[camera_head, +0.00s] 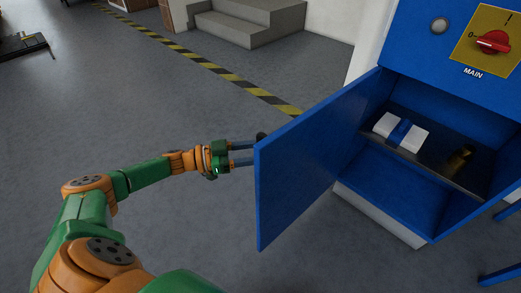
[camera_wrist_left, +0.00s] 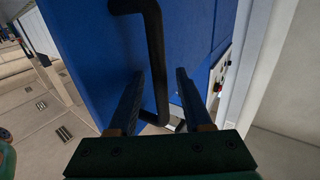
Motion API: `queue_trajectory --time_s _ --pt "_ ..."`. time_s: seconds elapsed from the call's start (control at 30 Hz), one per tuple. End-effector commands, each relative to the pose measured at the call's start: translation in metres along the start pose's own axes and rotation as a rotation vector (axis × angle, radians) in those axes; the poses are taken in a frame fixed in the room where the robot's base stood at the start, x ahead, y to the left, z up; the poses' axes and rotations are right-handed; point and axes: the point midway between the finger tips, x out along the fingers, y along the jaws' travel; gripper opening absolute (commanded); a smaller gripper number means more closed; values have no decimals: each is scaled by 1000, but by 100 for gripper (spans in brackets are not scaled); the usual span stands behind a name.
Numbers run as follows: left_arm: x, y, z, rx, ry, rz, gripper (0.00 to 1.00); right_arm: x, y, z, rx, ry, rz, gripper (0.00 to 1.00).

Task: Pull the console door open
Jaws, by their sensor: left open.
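The blue console door (camera_head: 310,150) stands swung outward from the cabinet, so the inside of the compartment shows. My left gripper (camera_head: 250,153) is at the door's free edge on its outer side. In the left wrist view, the black bar handle (camera_wrist_left: 154,50) on the door's outer face (camera_wrist_left: 85,60) runs down between the two spread fingers of my left gripper (camera_wrist_left: 155,88). The fingers are open around the handle and do not visibly clamp it. In the head view only a dark end of the handle (camera_head: 261,136) shows; the door hides the rest.
The blue console (camera_head: 440,45) carries a red rotary switch (camera_head: 493,41) on a yellow plate. Blue bars (camera_head: 500,272) lie at the right edge.

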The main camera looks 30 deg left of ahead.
Motion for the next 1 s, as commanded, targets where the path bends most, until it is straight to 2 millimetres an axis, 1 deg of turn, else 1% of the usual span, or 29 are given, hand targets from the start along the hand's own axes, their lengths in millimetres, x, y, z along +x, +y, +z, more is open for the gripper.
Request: queue_trajectory --time_s 0.07,0.1,0.17,0.3,0.43,0.53,0.83,1.0 --pt "-3 0 1 0 -2 0 50 0 0 0 0 0 0 50" --pt "-8 0 2 -1 -5 -1 50 0 0 0 0 0 0 50" --pt "-20 0 2 -3 -6 -3 50 -1 0 0 0 1 0 50" --pt "-50 0 1 -1 -5 -1 50 0 0 1 0 -2 0 50" --pt "-67 0 1 -2 -2 1 50 1 0 2 0 -5 0 50" --pt "-70 0 0 0 0 1 50 1 0 2 0 -4 0 50" --pt "-70 0 0 0 0 2 50 0 0 0 -1 -1 -1 50" --pt "-70 0 0 0 0 2 50 0 -1 3 -2 -7 -2 50"
